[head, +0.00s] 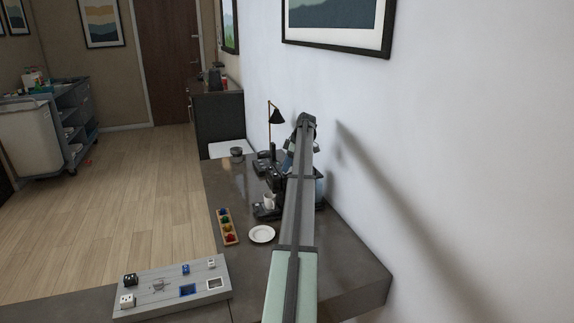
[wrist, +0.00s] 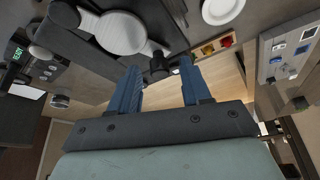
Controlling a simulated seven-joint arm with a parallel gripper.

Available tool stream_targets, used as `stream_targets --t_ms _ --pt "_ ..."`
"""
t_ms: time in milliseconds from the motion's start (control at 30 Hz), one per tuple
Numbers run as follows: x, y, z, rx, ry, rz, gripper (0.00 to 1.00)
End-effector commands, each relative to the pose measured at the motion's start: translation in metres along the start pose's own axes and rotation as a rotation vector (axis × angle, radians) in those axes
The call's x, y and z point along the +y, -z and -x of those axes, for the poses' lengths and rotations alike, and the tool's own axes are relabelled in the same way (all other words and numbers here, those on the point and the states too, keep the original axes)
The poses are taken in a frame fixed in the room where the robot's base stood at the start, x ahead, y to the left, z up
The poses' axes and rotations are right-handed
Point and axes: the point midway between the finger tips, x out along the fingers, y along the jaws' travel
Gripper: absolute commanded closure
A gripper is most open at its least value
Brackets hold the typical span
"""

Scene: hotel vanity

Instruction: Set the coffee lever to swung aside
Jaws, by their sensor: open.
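The black coffee machine (head: 264,212) stands on the vanity counter, partly hidden behind my arm in the head view. A dark knobbed part (wrist: 158,66), which looks like the coffee lever's end, appears between my fingertips in the wrist view. My gripper (wrist: 160,72) is open, with its blue fingers apart on either side of that part. I cannot tell whether either finger touches it. The lever's position cannot be made out in the head view.
A white plate (head: 261,234), a tray of coloured pieces (head: 228,226) and a grey board with cubes (head: 172,288) lie on the near counter. A black lamp (head: 276,116) stands farther back. The wall (head: 430,150) is close on the right.

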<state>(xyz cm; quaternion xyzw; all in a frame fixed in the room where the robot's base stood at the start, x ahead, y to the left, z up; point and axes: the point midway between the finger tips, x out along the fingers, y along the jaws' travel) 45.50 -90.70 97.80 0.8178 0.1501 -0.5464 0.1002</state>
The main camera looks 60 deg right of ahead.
Motion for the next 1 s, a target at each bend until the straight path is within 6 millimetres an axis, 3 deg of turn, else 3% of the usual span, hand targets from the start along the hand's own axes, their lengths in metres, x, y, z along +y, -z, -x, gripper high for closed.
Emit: stream_targets --t_ms 300,800,1000 --pt "0.0001 0.0002 -0.0019 0.0 0.0 0.0 0.52" --pt "0.0001 0.0001 -0.0018 0.0 0.0 0.0 1.0" --pt "0.0 0.0001 -0.0017 0.0 0.0 0.0 1.0"
